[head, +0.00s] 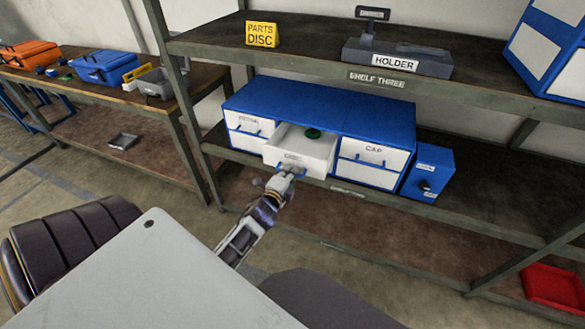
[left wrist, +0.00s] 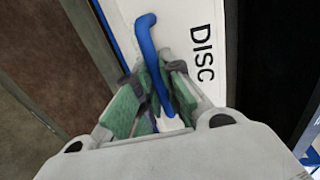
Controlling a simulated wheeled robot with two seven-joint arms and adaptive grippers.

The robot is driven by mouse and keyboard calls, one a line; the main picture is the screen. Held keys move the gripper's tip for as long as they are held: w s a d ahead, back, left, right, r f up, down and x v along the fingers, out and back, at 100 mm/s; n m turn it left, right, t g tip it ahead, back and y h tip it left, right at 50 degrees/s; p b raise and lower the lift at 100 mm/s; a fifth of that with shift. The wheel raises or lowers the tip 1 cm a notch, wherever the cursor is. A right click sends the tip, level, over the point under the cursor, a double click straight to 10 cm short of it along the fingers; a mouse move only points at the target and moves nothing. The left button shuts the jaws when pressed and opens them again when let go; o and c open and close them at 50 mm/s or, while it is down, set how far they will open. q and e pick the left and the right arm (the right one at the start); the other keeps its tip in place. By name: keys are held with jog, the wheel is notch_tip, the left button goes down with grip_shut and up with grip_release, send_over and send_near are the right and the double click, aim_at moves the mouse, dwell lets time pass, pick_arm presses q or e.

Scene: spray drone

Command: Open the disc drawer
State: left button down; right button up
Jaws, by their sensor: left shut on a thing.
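The white disc drawer (head: 301,151) is pulled out from the blue drawer cabinet (head: 320,107) on the middle shelf. A round green thing (head: 312,133) lies inside it. In the left wrist view the drawer front (left wrist: 191,19) shows the label DISC and a blue handle (left wrist: 148,45). My left gripper (head: 284,178) is at the drawer front, and in the left wrist view its green-padded fingers (left wrist: 152,100) are shut around the blue handle. My right gripper is not in view.
Closed white drawers flank it, one labelled CAP (head: 374,153). A small blue box (head: 427,173) stands right of the cabinet. A grey holder (head: 397,57) and a yellow PARTS DISC sign (head: 262,35) stand on the shelf above. A red tray (head: 556,287) lies low at right.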

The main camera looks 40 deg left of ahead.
pick_arm(q)
jog(key=shift+s+d+f, duration=0.1)
jog(key=shift+s+d, duration=0.05)
jog(key=shift+s, duration=0.4)
jog(key=c, duration=1.5)
grip_release()
jog(key=shift+v, duration=6)
